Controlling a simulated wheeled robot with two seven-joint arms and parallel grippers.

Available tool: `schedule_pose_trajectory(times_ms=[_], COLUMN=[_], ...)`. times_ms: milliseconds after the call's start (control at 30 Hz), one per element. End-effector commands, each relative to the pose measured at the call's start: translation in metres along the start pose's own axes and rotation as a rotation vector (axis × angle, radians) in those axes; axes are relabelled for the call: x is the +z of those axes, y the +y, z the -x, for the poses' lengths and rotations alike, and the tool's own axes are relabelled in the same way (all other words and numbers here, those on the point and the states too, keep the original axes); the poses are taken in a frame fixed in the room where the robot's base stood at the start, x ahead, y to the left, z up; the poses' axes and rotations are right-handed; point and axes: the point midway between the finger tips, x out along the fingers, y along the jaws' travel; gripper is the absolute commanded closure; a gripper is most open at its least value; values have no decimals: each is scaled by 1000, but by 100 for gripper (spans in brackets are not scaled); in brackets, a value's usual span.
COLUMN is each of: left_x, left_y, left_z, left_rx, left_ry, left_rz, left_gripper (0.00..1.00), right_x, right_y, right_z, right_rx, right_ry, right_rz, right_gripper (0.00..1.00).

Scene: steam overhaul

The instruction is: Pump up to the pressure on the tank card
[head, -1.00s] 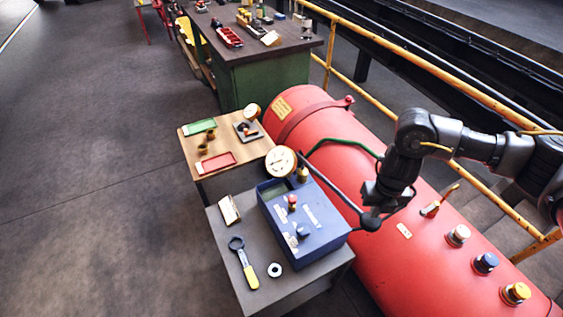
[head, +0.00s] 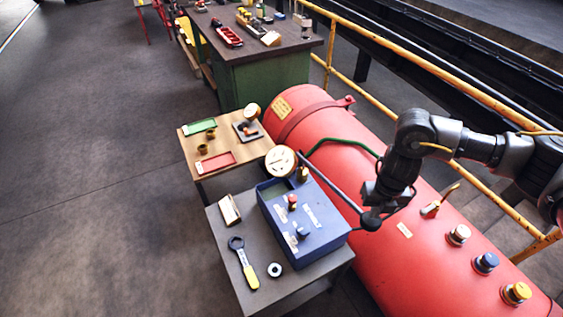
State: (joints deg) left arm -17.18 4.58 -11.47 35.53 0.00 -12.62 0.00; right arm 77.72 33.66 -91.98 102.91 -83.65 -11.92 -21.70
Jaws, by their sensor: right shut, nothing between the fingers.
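The red tank (head: 355,190) lies along the right, with a yellowish card (head: 283,107) on its far end and a small pale label (head: 404,230) on its side. The blue pump box (head: 318,215) stands on a grey table, with a round dial gauge (head: 281,161) at its far end; its reading is too small to tell. A dark pump lever (head: 335,187) runs from near the gauge to a black knob (head: 371,220). My right gripper (head: 374,208) is shut and empty, pointing down at the knob; I cannot tell whether it touches. My left gripper is out of view.
On the grey table (head: 222,244) lie a yellow-handled wrench (head: 244,265), a white ring (head: 274,269) and a small card stand (head: 230,209). A wooden table (head: 190,150) holds green and red trays. Yellow railing (head: 450,85) runs behind the tank. Floor at left is clear.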

Motion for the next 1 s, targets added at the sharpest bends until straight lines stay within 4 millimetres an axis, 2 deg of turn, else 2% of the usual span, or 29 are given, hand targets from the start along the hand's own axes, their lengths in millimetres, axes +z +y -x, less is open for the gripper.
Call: schedule_pose_trajectory(times_ms=[167,433,1000], left_x=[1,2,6], left_y=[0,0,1], left_z=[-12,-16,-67], left_rx=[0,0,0], left_ry=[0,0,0], left_rz=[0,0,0], left_gripper=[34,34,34], right_x=[0,0,0], right_y=[0,0,1], right_z=[-15,-21,-85], right_rx=[0,0,1], right_ry=[1,0,0], right_rz=[0,0,0], right_gripper=[100,100,100])
